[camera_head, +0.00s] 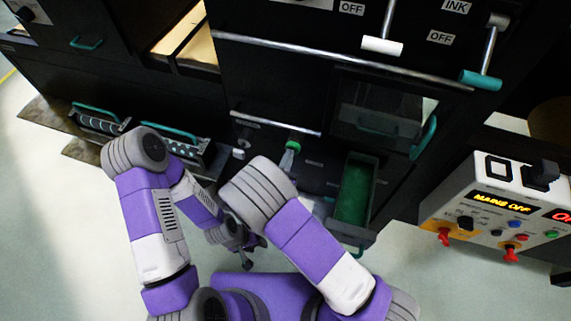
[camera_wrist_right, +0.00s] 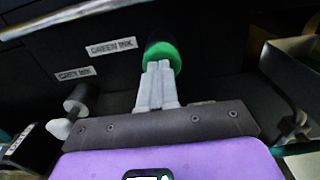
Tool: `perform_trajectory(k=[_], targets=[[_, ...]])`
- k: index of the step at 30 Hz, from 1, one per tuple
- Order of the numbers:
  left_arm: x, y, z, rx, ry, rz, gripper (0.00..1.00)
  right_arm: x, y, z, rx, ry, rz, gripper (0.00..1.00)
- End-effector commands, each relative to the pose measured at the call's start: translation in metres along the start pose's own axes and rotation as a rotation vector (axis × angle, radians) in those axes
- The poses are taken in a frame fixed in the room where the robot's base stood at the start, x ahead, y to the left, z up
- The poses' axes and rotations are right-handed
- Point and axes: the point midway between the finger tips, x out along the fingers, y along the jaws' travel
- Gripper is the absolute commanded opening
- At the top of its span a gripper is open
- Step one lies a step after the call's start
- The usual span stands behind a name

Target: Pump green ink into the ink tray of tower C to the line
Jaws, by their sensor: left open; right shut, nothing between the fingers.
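The green ink pump knob (camera_head: 293,146) sticks out of the dark machine front, and it also shows in the right wrist view (camera_wrist_right: 163,55) below the GREEN INK label (camera_wrist_right: 111,47). My right gripper (camera_head: 288,160) is shut and empty, its pale fingertips (camera_wrist_right: 158,68) at the knob's near face; whether they touch it I cannot tell. An ink tray (camera_head: 373,190) sits pulled out to the right, with green ink (camera_head: 352,195) over its bottom. The fill line cannot be made out. My left gripper (camera_head: 246,258) is open, low and away from the pump, partly hidden by my arms.
A grey ink knob (camera_wrist_right: 76,98) is left of the green one. A clear guard (camera_head: 380,108) with a teal handle (camera_head: 424,138) is above the tray. A control box (camera_head: 500,205) reading MAINS OFF stands right. A steel rail (camera_head: 340,60) crosses the machine front.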

Motion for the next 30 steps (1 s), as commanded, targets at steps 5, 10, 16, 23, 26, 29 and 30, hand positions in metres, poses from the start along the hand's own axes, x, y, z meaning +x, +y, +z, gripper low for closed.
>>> perform_trajectory(k=[5, 10, 16, 23, 26, 29, 30], targets=[[0.000, 0.000, 0.000, 0.000, 0.000, 0.000, 0.43, 0.004, -0.001, 0.002, 0.002, -0.006, -0.004, 0.00], [0.000, 0.000, 0.000, 0.000, 0.000, 0.000, 0.43, 0.004, -0.001, 0.002, 0.002, -0.007, -0.005, 0.00], [0.000, 0.000, 0.000, 0.000, 0.000, 0.000, 0.43, 0.004, -0.001, 0.003, 0.003, -0.009, -0.006, 0.00], [0.000, 0.000, 0.000, 0.000, 0.000, 0.000, 0.43, 0.004, -0.001, 0.004, 0.004, -0.011, -0.007, 0.00], [0.000, 0.000, 0.000, 0.000, 0.000, 0.000, 0.43, 0.001, -0.001, 0.004, 0.004, -0.011, -0.006, 0.00], [-0.001, 0.000, 0.000, 0.000, 0.000, 0.000, 0.43, -0.009, 0.000, 0.003, 0.003, -0.009, -0.005, 0.00], [-0.001, 0.000, 0.000, 0.000, 0.000, 0.000, 0.43, -0.015, 0.001, 0.003, 0.002, -0.008, -0.004, 0.00]])
